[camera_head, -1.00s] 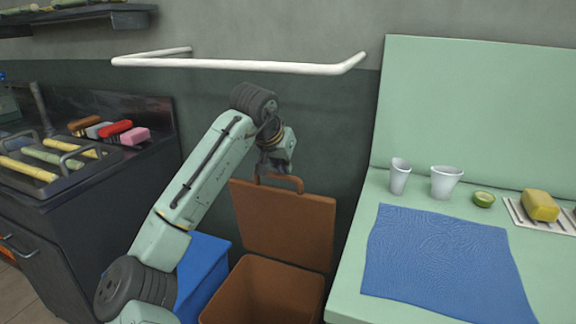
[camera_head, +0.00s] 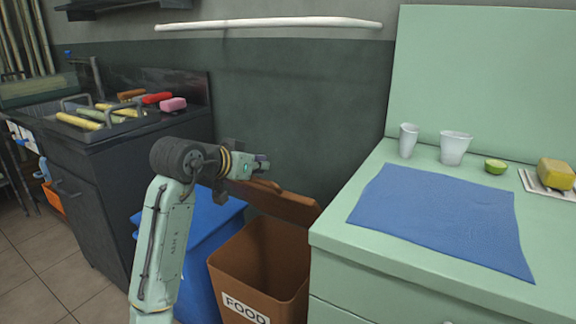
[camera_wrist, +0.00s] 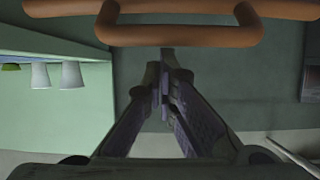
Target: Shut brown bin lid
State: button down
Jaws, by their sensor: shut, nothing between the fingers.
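The brown bin (camera_head: 256,262) stands open in the head view, with a "FOOD" label on its front. Its brown lid (camera_head: 285,206) is tilted partway over, above the back of the opening, and shows nearly edge-on. The lid's handle (camera_head: 264,185) is at its upper left; in the wrist view the handle (camera_wrist: 180,37) crosses the top of the picture. My gripper (camera_wrist: 165,78) is shut and empty, its fingertips close to the handle. I cannot tell whether they touch it. In the head view my wrist hides part of the lid.
A blue bin (camera_head: 190,240) stands left of the brown bin, partly behind my arm. A green counter (camera_head: 345,240) with a blue mat (camera_head: 440,215) and white cups (camera_head: 455,148) is close on the right. A dark cabinet (camera_head: 110,190) is on the left.

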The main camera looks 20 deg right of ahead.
jog(key=s+a+f+t+h+b, duration=0.1)
jog(key=s+a+f+b, duration=0.3)
jog(key=f+b, duration=0.3)
jog(key=s+a+f+t+h+b, duration=0.2)
jog(key=s+a+f+b, duration=0.2)
jog(key=f, duration=0.4)
jog(key=shift+a+b, duration=0.75)
jog(key=shift+b, duration=0.6)
jog(key=shift+s, duration=0.1)
